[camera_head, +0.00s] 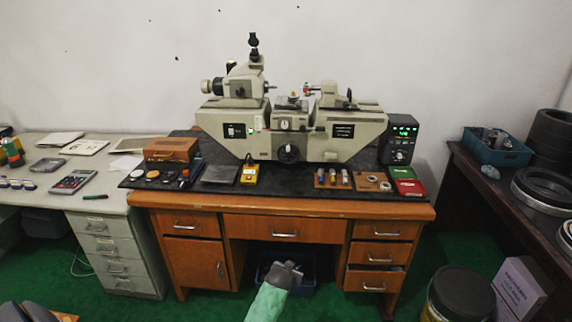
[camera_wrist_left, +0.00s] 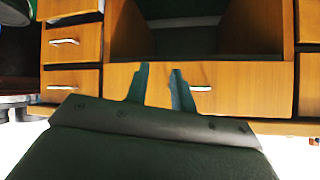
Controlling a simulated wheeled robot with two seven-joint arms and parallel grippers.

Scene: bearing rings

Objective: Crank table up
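The measuring machine (camera_head: 215,118) stands on the dark mat at the back of the wooden desk. Its small work table (camera_head: 291,104) sits in the middle, between the left head and the right head. A black round hand knob (camera_head: 289,153) is on the machine's front, below the work table. My left gripper (camera_head: 290,268) is low in front of the desk's knee space, well below and apart from the knob. In the left wrist view its two fingers (camera_wrist_left: 160,84) are apart with nothing between them, against the wooden drawer front. My right gripper is out of view.
A display unit (camera_head: 399,139) stands right of the machine. Drawer handles (camera_head: 285,235) stick out from the desk front. A dark side table (camera_head: 480,190) stands at right.

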